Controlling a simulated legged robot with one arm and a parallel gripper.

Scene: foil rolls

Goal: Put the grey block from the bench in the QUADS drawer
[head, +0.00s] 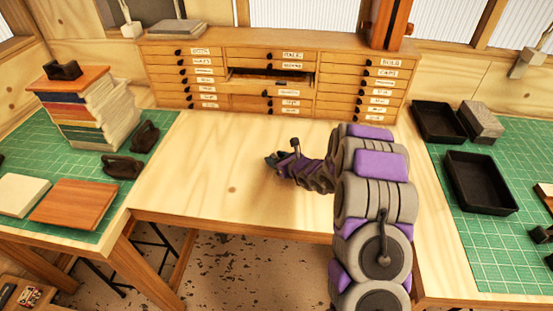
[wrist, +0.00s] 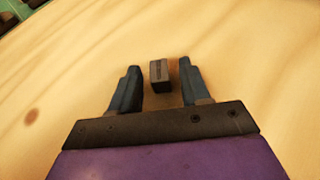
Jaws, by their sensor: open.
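The small grey block (wrist: 159,74) stands on the pale wood bench in the wrist view, between my two fingertips with a gap on each side. My gripper (head: 272,159) is open and low over the middle of the bench; its fingers also show in the wrist view (wrist: 158,68). In the head view the block cannot be made out at the gripper. The wooden drawer cabinet (head: 231,116) stands at the back of the bench. One drawer (head: 272,82) in its middle column appears pulled out. The small labels are too blurred to tell which is QUADS.
A stack of books (head: 90,108) stands on the left green mat (head: 22,148). Black trays (head: 480,182) and a grey stone-like block (head: 480,122) are on the right mat. A wooden case (head: 390,22) stands on the cabinet top. The bench between gripper and cabinet is clear.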

